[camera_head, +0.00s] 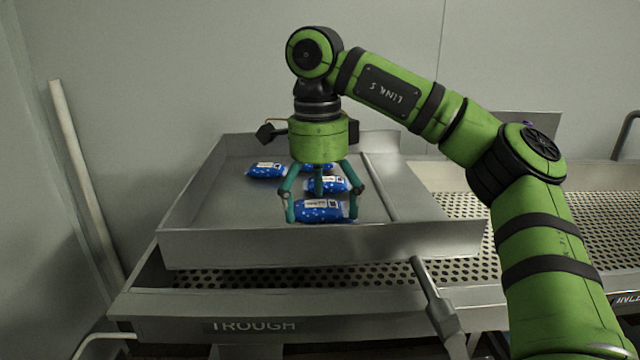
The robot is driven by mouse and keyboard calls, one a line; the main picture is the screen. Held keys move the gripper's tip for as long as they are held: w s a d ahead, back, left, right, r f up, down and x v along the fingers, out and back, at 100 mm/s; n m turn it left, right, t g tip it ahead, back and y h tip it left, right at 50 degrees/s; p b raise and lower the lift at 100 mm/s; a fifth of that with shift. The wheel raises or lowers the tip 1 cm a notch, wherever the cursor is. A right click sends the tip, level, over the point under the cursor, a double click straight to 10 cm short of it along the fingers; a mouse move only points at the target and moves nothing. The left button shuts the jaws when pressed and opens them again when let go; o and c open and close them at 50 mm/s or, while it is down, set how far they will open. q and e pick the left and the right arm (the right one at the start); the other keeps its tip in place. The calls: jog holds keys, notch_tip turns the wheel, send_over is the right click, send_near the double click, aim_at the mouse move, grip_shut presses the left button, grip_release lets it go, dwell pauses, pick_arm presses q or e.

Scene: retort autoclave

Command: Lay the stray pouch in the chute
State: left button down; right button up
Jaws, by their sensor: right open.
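My right gripper (321,213) points straight down over a steel tray (320,246). Its fingers are spread open, one at each end of the nearest blue pouch (320,214); I cannot tell whether they touch it. This pouch has a white label and appears to lie in the tray near its front wall. Another blue pouch (341,185) lies just behind, partly hidden by the fingers. A further pouch (266,171) lies farther back left. More blue shows behind the gripper. I cannot tell which pouch is the stray one. My left gripper is out of view.
The raised-edge tray sits over a perforated steel bed (345,273) marked TROUGH. A strip or divider (387,187) runs along the tray's right part. A metal handle (437,303) sticks out in front. Perforated surface continues right, behind my right arm. A pale pole (85,180) stands left.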

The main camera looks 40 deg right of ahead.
aim_at(318, 206)
notch_tip(318, 206, up, 13)
jog(key=p, duration=0.4)
jog(key=shift+w+f, duration=0.15)
jog(key=shift+f, duration=0.05)
jog(key=shift+a, duration=0.15)
